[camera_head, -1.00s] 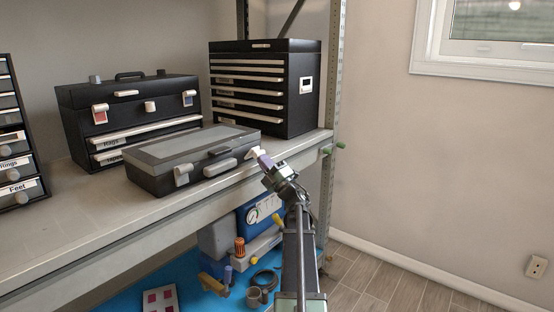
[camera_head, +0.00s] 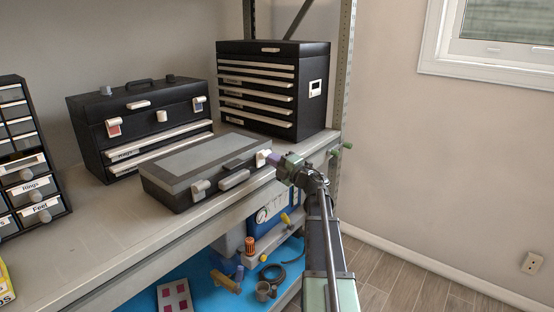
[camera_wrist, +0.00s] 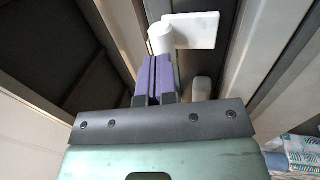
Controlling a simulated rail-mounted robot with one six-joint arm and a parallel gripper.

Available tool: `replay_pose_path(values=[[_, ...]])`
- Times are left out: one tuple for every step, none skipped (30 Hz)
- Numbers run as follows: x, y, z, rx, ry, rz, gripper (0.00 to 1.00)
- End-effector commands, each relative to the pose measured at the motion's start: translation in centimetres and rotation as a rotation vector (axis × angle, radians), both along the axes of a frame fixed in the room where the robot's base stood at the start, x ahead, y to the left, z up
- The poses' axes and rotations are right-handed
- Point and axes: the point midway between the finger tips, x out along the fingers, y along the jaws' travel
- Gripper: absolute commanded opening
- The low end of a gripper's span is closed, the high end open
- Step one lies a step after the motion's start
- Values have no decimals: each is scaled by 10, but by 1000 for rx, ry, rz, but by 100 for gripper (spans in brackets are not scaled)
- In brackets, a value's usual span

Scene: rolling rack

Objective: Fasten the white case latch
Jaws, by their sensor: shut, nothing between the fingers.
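A flat dark case (camera_head: 165,197) with a grey lid lies shut on the shelf. Its front carries a white latch (camera_head: 200,188) at the left and another white latch (camera_head: 263,157) at the right. My gripper (camera_head: 272,159) is at the right latch, with its fingers shut and empty. In the wrist view, the purple fingers (camera_wrist: 155,78) are together just below the white latch (camera_wrist: 196,31) and its rounded end (camera_wrist: 162,38). Whether they touch it, I cannot tell. The latch's engagement with the lid is not clear.
A black toolbox (camera_head: 90,145) and a black drawer chest (camera_head: 312,110) stand behind the case. A small-drawer cabinet (camera_head: 12,95) is at the left. A rack post (camera_head: 344,70) rises at the right. The shelf (camera_head: 100,240) is clear in front.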

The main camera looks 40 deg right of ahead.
Motion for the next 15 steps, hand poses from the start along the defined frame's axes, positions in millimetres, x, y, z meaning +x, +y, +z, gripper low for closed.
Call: replay_pose_path(values=[[-4,0,0,0,0,0,0],[-7,0,0,0,0,0,0],[-12,0,0,0,0,1,0],[-17,0,0,0,0,3,0],[-22,0,0,0,0,5,0],[-30,0,0,-1,1,7,0],[-36,0,0,0,1,9,0],[-44,-2,0,-1,1,9,0],[-53,-5,0,0,1,8,0],[-61,-7,0,0,1,8,0],[-68,-9,0,0,1,8,0],[-78,-11,0,0,2,8,0],[-85,-13,0,0,2,8,0],[-91,-15,0,-1,2,8,0],[-99,-17,0,-1,1,8,0]])
